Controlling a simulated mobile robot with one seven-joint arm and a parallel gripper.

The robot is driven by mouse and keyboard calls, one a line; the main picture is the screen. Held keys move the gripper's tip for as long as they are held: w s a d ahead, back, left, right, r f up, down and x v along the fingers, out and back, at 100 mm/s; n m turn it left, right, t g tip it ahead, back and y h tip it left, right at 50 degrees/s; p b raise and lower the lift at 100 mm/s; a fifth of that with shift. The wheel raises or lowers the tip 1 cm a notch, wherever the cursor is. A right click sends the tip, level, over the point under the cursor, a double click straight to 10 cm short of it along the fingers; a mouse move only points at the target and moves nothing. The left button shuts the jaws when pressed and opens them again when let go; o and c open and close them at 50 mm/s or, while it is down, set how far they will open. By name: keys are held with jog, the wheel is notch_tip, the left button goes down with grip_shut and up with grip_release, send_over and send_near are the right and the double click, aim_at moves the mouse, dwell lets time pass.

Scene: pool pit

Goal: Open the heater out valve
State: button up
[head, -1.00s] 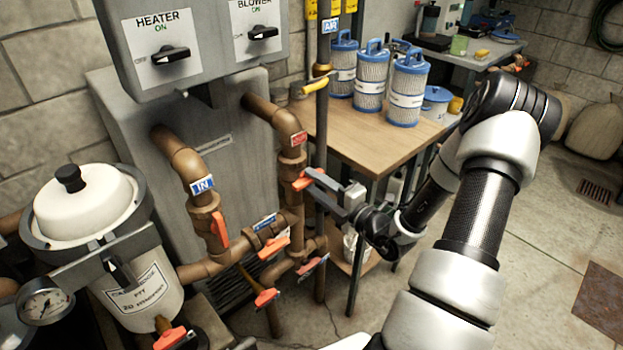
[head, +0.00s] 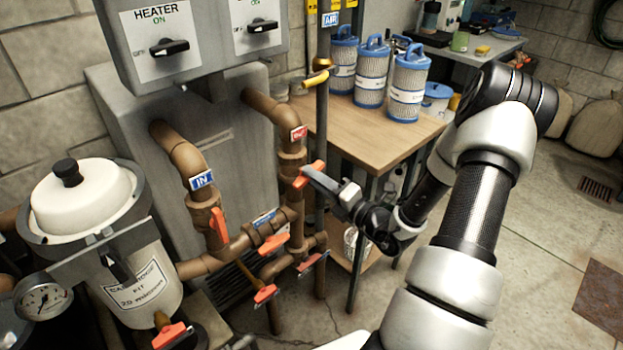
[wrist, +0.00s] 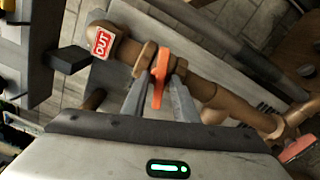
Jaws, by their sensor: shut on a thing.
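The heater out valve is on the brown pipe with the red OUT label (head: 298,133), right of the IN pipe. Its orange handle (head: 303,180) slants up to the right in the head view. My gripper (head: 314,173) comes from the right and is shut on this handle. In the wrist view the orange handle (wrist: 160,68) stands between the two grey fingers (wrist: 158,97), below the red label.
The IN pipe has its own orange handle (head: 218,226). More orange handles (head: 273,243) sit on the lower pipes close by. A wooden table (head: 375,127) with blue-capped filter cartridges stands behind my gripper. A grey control box (head: 200,45) hangs above.

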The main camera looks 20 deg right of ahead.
jog(key=n+b, duration=0.7)
jog(key=n, duration=0.7)
jog(key=shift+n, duration=0.3)
grip_shut()
jog(key=o, duration=0.8)
grip_release()
jog(key=shift+c, duration=0.2)
jog(key=shift+s, duration=0.1)
jog(key=v, duration=0.6)
jog(key=shift+s+d, duration=0.15)
jog(key=shift+s, duration=0.25)
